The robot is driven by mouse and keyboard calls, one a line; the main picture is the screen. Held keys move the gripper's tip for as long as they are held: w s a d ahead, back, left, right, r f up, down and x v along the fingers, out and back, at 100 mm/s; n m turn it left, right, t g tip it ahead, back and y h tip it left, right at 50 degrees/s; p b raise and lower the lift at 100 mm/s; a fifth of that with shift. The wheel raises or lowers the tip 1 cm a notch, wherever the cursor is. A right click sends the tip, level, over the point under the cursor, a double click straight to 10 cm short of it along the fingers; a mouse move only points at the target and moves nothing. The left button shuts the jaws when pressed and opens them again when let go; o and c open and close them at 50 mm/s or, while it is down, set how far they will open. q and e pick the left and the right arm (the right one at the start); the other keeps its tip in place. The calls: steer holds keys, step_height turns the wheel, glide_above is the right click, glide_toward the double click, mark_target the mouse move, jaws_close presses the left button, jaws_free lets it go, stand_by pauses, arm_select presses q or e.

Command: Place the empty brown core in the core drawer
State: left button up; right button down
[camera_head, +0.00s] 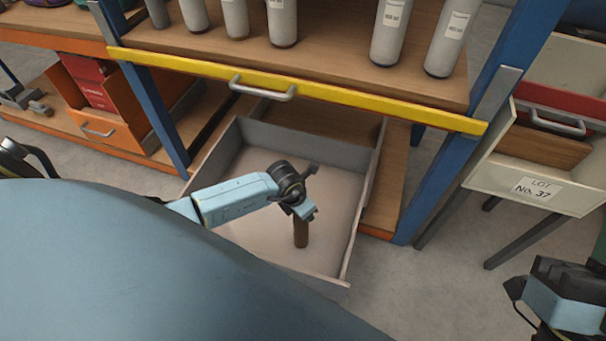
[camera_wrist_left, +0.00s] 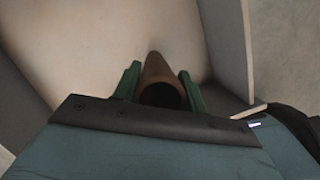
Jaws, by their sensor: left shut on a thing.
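The brown core (camera_head: 301,233) is a slim hollow tube. It hangs roughly upright below my left gripper (camera_head: 299,211), inside the walls of the open grey drawer (camera_head: 255,240). My left gripper is shut on its upper end. In the left wrist view the core (camera_wrist_left: 158,75) sits between the two green fingers of the left gripper (camera_wrist_left: 160,93), with its dark open end facing the camera. I cannot tell whether its lower end touches the drawer floor. My right arm shows at the lower right of the head view, but its fingertips are not clear.
The drawer holds nothing else that I see. A yellow-fronted shelf (camera_head: 300,93) with a handle and several grey rolls stands above it. An orange drawer (camera_head: 105,125) is at the left. A cream bin (camera_head: 540,185) labelled LOT No. 37 is at the right, beyond a blue post (camera_head: 440,165).

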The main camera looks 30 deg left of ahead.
arm_select(q)
steer(key=shift+f, duration=0.15)
steer(key=o, duration=1.3)
